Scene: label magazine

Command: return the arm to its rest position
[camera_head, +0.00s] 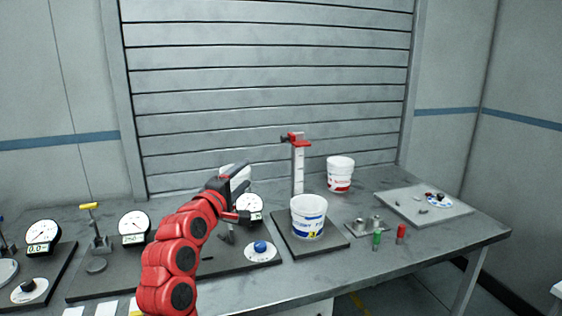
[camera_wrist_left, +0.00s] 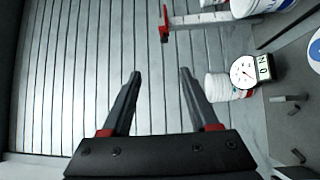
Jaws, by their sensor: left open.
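My left arm, red with dark joints, rises from the bottom of the head view. Its left gripper (camera_head: 246,199) is raised over the back of the bench, in front of a dial gauge (camera_head: 249,207) and a white tub (camera_head: 235,172), partly hiding both. In the left wrist view the two dark fingers of the gripper (camera_wrist_left: 160,74) are spread apart with nothing between them. Beyond them is the slatted wall (camera_wrist_left: 90,60). The gauge (camera_wrist_left: 250,71) and white tub (camera_wrist_left: 222,87) show to the right of the fingers. My right gripper is not in view.
A white bucket with a blue label (camera_head: 309,217) stands on a dark plate beside a red-topped post (camera_head: 298,165). A red-labelled bucket (camera_head: 340,174) stands behind. Green (camera_head: 376,239) and red (camera_head: 401,233) cylinders stand right. More gauges (camera_head: 134,227) stand left. Bare bench (camera_head: 440,248) lies right.

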